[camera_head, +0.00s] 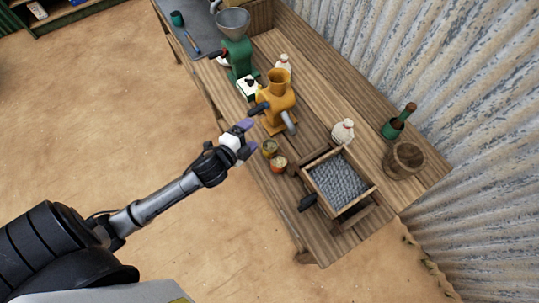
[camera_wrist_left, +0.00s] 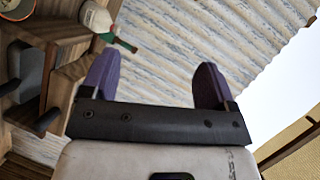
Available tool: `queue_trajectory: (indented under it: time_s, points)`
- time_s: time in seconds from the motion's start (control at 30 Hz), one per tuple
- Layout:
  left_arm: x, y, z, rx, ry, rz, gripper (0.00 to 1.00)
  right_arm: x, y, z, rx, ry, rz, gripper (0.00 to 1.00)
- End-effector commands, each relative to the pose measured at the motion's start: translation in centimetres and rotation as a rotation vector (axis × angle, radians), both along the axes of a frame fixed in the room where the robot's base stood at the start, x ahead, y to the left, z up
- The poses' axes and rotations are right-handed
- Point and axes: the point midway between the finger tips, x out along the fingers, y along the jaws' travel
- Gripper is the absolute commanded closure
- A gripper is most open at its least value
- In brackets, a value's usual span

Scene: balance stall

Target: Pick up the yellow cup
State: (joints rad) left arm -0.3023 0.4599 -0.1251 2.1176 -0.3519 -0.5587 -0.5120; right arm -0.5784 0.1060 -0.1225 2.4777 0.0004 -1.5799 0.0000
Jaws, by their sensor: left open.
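The small yellow cup (camera_head: 270,148) stands on the wooden bench near its front edge, beside a small orange-red cup (camera_head: 279,165). My left gripper (camera_head: 246,138) is open and empty, with its purple fingers just left of the yellow cup in the head view. The gap in height between them is hard to judge. In the left wrist view the same open gripper (camera_wrist_left: 157,68) has nothing between its fingers, and the yellow cup does not show. My right gripper is not in view.
A yellow grinder (camera_head: 277,92) stands behind the cups, and a green grinder (camera_head: 238,57) farther along the bench (camera_head: 316,115). A wooden box of grey gravel (camera_head: 340,184) sits right of the cups. A corrugated wall (camera_head: 430,70) rises behind.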

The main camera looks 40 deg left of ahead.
Motion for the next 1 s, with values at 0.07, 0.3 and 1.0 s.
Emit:
queue_trajectory:
  time_s: [0.07,0.3,1.0]
  points:
    - [2.5,0.9,-3.0,0.191,-0.128,-0.123,0.19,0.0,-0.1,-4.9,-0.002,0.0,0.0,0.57]
    - [6.8,2.5,-6.9,0.766,-0.471,-0.501,0.19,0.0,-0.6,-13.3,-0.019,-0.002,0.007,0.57]
    - [5.4,12.8,-18.9,1.703,-0.944,-1.392,0.19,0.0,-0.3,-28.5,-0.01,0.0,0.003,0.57]
